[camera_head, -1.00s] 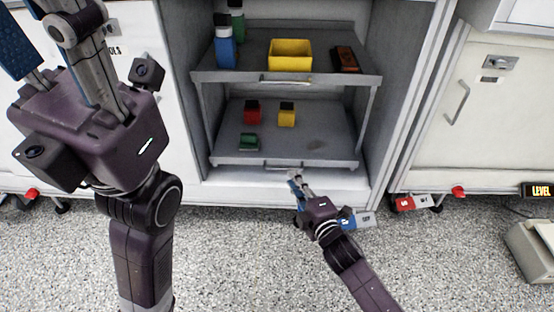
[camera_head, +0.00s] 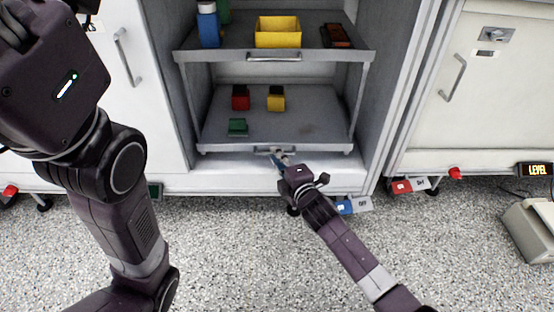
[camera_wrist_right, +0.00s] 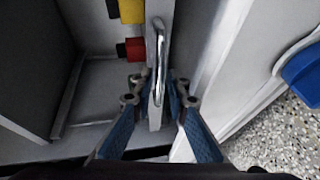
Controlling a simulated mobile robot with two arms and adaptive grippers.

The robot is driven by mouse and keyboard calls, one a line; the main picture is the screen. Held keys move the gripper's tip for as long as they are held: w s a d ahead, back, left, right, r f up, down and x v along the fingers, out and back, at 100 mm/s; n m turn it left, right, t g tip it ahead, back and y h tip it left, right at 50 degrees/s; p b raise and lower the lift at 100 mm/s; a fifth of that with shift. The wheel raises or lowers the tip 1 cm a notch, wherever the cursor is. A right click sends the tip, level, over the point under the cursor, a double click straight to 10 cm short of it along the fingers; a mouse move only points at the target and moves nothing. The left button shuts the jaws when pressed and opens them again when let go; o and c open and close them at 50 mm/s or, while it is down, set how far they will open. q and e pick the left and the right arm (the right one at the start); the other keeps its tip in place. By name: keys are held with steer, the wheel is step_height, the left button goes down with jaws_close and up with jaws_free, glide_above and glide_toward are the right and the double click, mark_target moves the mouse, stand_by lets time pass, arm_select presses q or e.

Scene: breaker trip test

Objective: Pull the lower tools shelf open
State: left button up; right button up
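The lower tools shelf (camera_head: 310,125) is a grey tray inside the open white cabinet, carrying small red, yellow and green items. Its metal handle (camera_head: 268,150) sits on the front edge; it also shows large in the right wrist view (camera_wrist_right: 160,55). My right gripper (camera_head: 278,156) is at this handle. In the right wrist view its blue-padded fingers (camera_wrist_right: 158,92) stand on either side of the shelf's front panel and handle end, with gaps, so it looks open. My left arm is at the left of the head view; its fingertips are out of frame.
The upper shelf (camera_head: 205,56) holds a yellow bin (camera_head: 278,33), a blue bottle (camera_head: 208,25) and a dark red-marked item (camera_head: 337,36). The cabinet's right side wall (camera_head: 408,90) stands right of the shelves. A grey box (camera_head: 530,228) is on the speckled floor at right.

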steer(key=shift+c, duration=0.6)
jaws_close()
